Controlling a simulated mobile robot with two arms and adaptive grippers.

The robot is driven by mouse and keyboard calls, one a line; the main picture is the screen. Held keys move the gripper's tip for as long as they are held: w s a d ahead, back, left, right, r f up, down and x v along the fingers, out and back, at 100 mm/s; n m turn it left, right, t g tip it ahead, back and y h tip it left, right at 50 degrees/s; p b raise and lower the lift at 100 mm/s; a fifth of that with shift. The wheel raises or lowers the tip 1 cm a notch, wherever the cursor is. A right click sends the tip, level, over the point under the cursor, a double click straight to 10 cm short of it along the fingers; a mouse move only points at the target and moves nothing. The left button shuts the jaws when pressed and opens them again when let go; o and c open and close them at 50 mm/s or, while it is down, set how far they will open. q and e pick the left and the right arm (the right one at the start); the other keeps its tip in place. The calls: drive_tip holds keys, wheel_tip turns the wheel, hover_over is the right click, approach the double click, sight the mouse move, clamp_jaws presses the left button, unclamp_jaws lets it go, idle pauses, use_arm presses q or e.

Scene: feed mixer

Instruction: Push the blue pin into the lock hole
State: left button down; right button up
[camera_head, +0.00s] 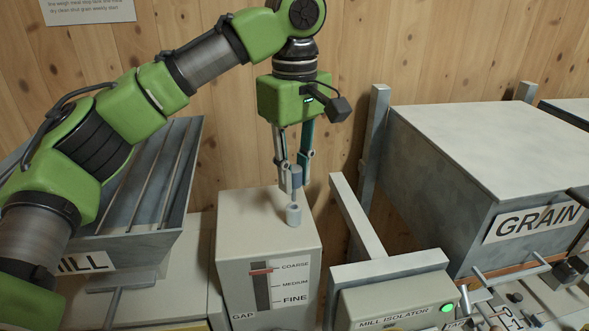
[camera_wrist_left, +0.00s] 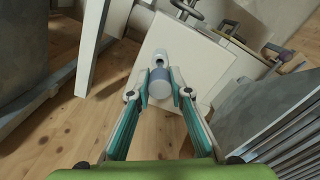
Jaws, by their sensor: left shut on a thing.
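My left gripper (camera_head: 292,170) is above the grey gap box, fingers pointing down. It is shut on the blue-grey pin (camera_head: 294,181), holding it upright by its wide head. The thinner shank points down at a small pale collar (camera_head: 293,215) on the box top, which has the lock hole. I cannot tell whether the tip is just above the opening or just inside it. In the left wrist view the pin head (camera_wrist_left: 160,84) is between the fingertips, and the collar (camera_wrist_left: 159,56) shows just beyond it. My right gripper is not in view.
The gap box (camera_head: 265,240) has a red slider on its front. A grey frame (camera_head: 360,225) and the mill isolator box (camera_head: 400,300) with a green light stand right of it. The grain bin (camera_head: 480,130) is further right, the mill hopper (camera_head: 150,190) left.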

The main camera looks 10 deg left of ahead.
sight(294, 202)
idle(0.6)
use_arm(q)
drive_tip(key=shift+p, duration=0.4)
idle(0.5)
drive_tip(key=shift+p, duration=0.45)
drive_tip(key=shift+f+b, duration=0.6)
drive_tip(key=shift+f, duration=1.5)
drive_tip(key=c, duration=1.8)
unclamp_jaws()
